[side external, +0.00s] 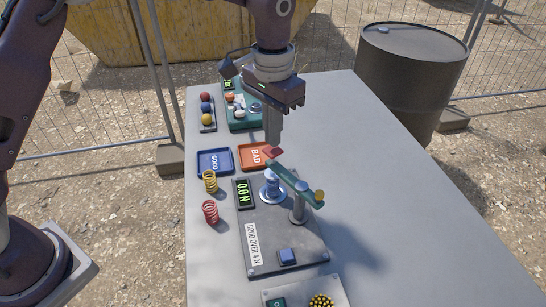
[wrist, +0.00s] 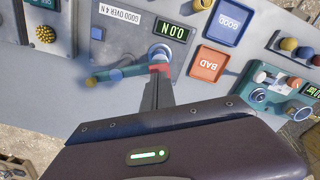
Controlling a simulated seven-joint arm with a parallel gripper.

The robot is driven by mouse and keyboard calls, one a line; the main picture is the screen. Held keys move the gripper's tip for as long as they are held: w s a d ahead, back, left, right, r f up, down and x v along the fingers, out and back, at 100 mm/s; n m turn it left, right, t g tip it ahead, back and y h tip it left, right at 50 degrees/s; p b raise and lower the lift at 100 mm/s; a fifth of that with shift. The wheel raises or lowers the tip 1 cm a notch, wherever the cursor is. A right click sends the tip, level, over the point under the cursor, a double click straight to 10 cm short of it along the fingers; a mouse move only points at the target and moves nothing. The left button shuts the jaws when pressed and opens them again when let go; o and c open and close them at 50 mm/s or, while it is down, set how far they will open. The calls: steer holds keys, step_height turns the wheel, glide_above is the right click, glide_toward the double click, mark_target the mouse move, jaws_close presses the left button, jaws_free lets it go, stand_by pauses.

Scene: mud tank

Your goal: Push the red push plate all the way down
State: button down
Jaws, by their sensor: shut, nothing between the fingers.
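The red push plate (side external: 273,152) is at the end of a teal lever (side external: 295,182) on a grey test panel (side external: 262,230). The lever slopes from the plate down to a yellow knob, over a post. Below it a metal cylinder (side external: 269,188) stands on the panel. The readout (side external: 243,194) shows 0.0 N. My gripper (side external: 273,143) is shut and empty, pointing down with its tips just above or at the plate; I cannot tell if they touch. In the wrist view the red plate (wrist: 159,68) shows at my fingertips, partly hidden by them.
A yellow spring (side external: 210,182) and a red spring (side external: 210,212) stand left of the panel. A blue GOOD tray (side external: 215,161) and an orange BAD tray (side external: 253,156) lie behind it. A green panel (side external: 243,112) and a ball rack (side external: 207,113) are farther back. The table's right side is clear.

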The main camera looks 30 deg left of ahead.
mark_target(273, 150)
steer(key=shift+f, duration=2.1)
stand_by(0.3)
steer(key=shift+r, duration=4.1)
steer(key=shift+r, duration=0.1)
steer(key=s+a+r+n+t, duration=0.1)
steer(key=s+a+r+t, duration=0.2)
steer(key=s+a+r, duration=0.75)
steer(key=s+a+f+n+t, duration=0.1)
steer(key=s+f, duration=0.1)
steer(key=s, duration=0.7)
steer(key=s+a+f+n+t, duration=0.1)
steer(key=s+a+f, duration=0.1)
steer(key=s, duration=0.7)
steer(key=shift+a+t, duration=0.3)
